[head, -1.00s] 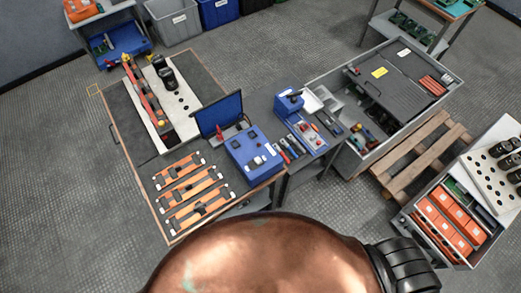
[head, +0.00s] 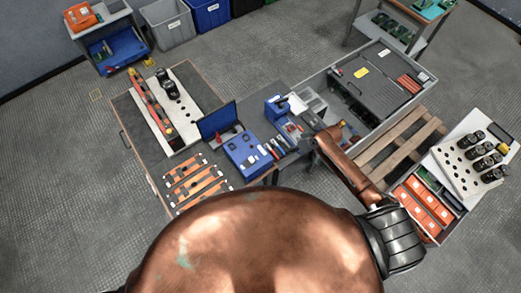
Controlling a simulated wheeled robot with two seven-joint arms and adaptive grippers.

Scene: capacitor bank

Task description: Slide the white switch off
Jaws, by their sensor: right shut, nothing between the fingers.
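A blue instrument case (head: 245,157) with its dark blue lid (head: 218,121) raised sits on the workbench, left of centre. Small pale and dark parts show on its face; which one is the white switch is too small to tell. My right arm reaches up from the lower right, and my right gripper (head: 317,141) is small and partly merged with the background at the arm's far end. It is shut and empty, to the right of the case and apart from it. My left gripper is not in view.
Orange-strapped parts (head: 196,185) lie on the bench left of the case. Hand tools (head: 274,148) lie just right of it, near a blue tool holder (head: 278,106).

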